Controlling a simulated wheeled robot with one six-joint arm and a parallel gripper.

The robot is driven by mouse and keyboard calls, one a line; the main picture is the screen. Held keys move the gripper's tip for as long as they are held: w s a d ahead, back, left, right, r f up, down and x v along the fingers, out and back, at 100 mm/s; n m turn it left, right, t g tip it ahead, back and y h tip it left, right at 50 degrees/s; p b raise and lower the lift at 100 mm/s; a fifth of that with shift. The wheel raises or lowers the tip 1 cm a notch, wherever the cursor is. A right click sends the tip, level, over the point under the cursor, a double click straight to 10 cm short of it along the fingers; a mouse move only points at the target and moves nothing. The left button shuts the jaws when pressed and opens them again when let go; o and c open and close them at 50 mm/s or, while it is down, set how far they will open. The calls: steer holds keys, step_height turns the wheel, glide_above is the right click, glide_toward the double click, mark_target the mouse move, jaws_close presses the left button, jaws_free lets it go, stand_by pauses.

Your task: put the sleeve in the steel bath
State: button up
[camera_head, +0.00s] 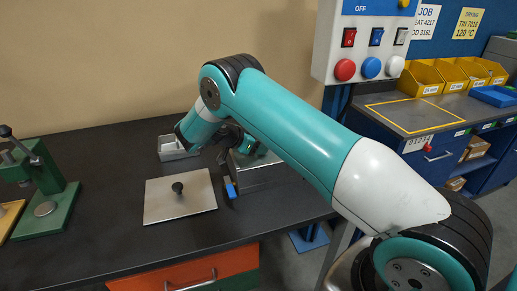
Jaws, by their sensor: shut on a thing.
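The steel bath (268,181) is a metal box on the dark bench, partly hidden behind my arm. A flat steel lid with a black knob (181,198) lies on the bench to its left. My gripper (238,150) is by the bath's left end and mostly hidden by my arm. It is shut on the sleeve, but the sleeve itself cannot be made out. I cannot tell how high the gripper is above the bath's rim.
A small grey tray (174,153) stands behind the lid. A green press (48,196) stands at the left. A switch box (366,42) hangs at upper right, near my arm. Yellow bins (424,81) stand on the blue workbench (395,116). The bench front left of the lid is clear.

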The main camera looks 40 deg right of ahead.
steer(key=shift+f, duration=1.05)
steer(key=shift+f, duration=0.15)
steer(key=o, duration=1.1)
